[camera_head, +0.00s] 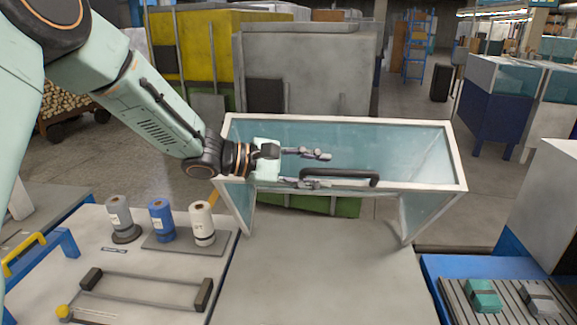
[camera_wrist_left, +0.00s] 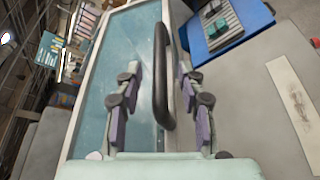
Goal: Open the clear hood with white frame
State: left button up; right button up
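The clear hood (camera_head: 400,150) has bluish see-through panels in a white frame and stands in the middle of the head view. Its long front edge is raised above the grey worktop (camera_head: 320,275), with a gap beneath and side panels tapering down. A black bar handle (camera_head: 350,179) sits along that edge; it also shows in the left wrist view (camera_wrist_left: 160,75). My left gripper (camera_head: 325,170) is at the handle's left part, fingers spread. In the left wrist view, the handle lies between the fingers, with visible space at both sides. My right gripper is not in view.
Three spools, grey (camera_head: 120,220), blue (camera_head: 161,219) and white (camera_head: 202,223), stand left of the hood. A slatted tray (camera_head: 508,300) with small blocks is at the right. The worktop before the hood is clear.

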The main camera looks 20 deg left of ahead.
pick_arm(q)
jog(key=v, duration=0.7)
dwell(0.5)
